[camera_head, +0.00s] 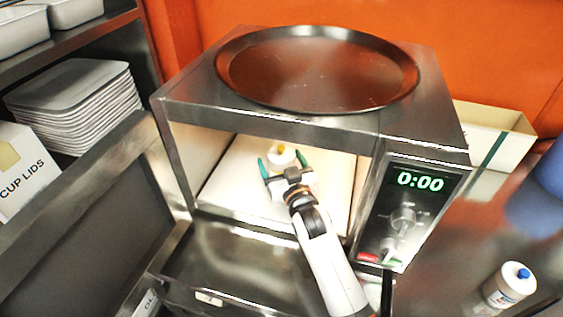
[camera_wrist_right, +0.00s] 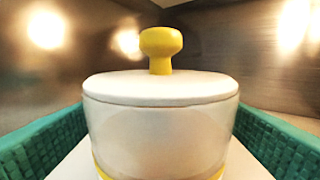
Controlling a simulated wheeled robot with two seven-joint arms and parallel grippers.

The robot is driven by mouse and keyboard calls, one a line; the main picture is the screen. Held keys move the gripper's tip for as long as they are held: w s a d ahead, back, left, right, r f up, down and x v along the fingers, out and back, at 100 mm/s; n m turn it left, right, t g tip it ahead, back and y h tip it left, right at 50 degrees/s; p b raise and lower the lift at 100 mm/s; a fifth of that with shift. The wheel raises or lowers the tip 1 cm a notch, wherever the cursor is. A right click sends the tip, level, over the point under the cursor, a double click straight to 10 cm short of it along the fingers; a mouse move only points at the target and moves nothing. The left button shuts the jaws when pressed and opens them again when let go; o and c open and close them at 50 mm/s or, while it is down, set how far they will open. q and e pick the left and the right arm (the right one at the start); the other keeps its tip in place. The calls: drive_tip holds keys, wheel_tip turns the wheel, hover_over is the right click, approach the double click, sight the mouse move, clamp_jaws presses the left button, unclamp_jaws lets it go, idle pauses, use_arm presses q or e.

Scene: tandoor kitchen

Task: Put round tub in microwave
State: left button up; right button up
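The round tub (camera_head: 281,157) is white with a yellow knob on its lid. It stands upright inside the microwave (camera_head: 420,125), over the pale cavity floor. My right gripper (camera_head: 283,164) reaches in through the open front. Its two green fingers lie on either side of the tub. The right wrist view shows the tub (camera_wrist_right: 160,130) close up between both fingers, very near or touching them; whether they press on it I cannot tell. The tub's base is hidden. My left gripper is not in view.
A large dark round tray (camera_head: 317,68) lies on top of the microwave. Stacked pale trays (camera_head: 75,100) and a cup-lids box (camera_head: 25,175) are on the left shelf. A cream box (camera_head: 490,130) and a white bottle with a blue cap (camera_head: 509,285) stand on the right.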

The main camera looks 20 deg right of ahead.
drive_tip(key=shift+r, duration=0.1)
drive_tip(key=s+b, duration=0.1)
drive_tip(key=s, duration=1)
drive_tip(key=shift+d+b, duration=0.1)
drive_tip(key=shift+b, duration=0.2)
drive_tip(key=shift+s, duration=0.5)
